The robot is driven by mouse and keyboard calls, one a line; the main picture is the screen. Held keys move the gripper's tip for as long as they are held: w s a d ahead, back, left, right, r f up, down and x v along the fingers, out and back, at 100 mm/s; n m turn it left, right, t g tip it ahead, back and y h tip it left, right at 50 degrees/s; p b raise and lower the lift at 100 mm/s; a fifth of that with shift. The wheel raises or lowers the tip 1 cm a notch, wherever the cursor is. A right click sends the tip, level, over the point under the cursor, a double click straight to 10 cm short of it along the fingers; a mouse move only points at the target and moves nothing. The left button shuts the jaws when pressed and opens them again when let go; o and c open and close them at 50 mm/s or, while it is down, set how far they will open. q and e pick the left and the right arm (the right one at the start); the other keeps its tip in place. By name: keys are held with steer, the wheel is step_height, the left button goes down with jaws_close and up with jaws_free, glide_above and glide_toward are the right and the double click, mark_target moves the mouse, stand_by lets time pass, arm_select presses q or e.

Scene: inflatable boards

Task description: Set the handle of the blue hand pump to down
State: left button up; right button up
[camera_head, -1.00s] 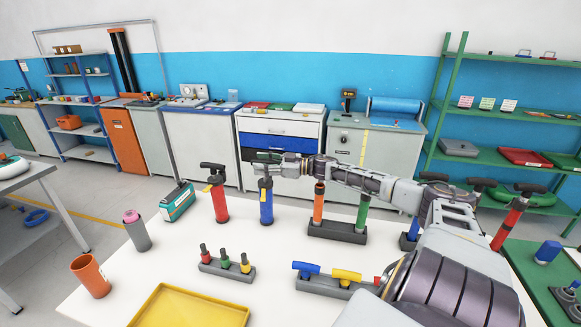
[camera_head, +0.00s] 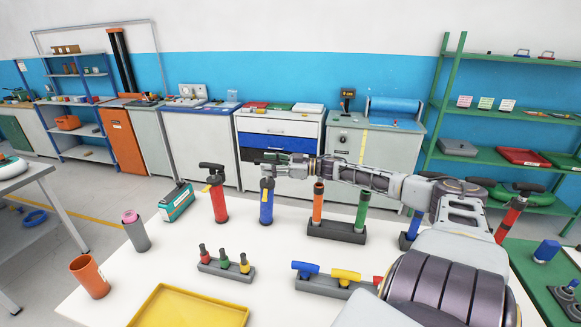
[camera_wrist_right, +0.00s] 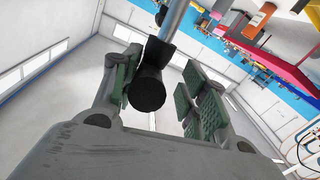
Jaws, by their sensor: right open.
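The blue hand pump (camera_head: 266,207) stands upright on the white table, next to a red pump. My right gripper (camera_head: 268,157) is at the top of the blue pump and hides most of its handle in the head view. In the right wrist view, the black handle (camera_wrist_right: 149,90) lies between the green-padded fingers of my right gripper (camera_wrist_right: 160,84), with a pale rod (camera_wrist_right: 177,22) running from it. The fingers are open, with a gap visible on the right side of the handle. My left gripper is out of view.
The red pump (camera_head: 219,203) with a black handle stands close on the left. A rack with orange and green tubes (camera_head: 336,232) is on the right. Small pumps (camera_head: 226,263), a yellow tray (camera_head: 190,308) and an orange cup (camera_head: 90,276) stand nearer.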

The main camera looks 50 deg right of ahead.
steer(key=shift+s+d, duration=0.1)
steer(key=shift+s, duration=0.1)
steer(key=v, duration=0.7)
stand_by(1.1)
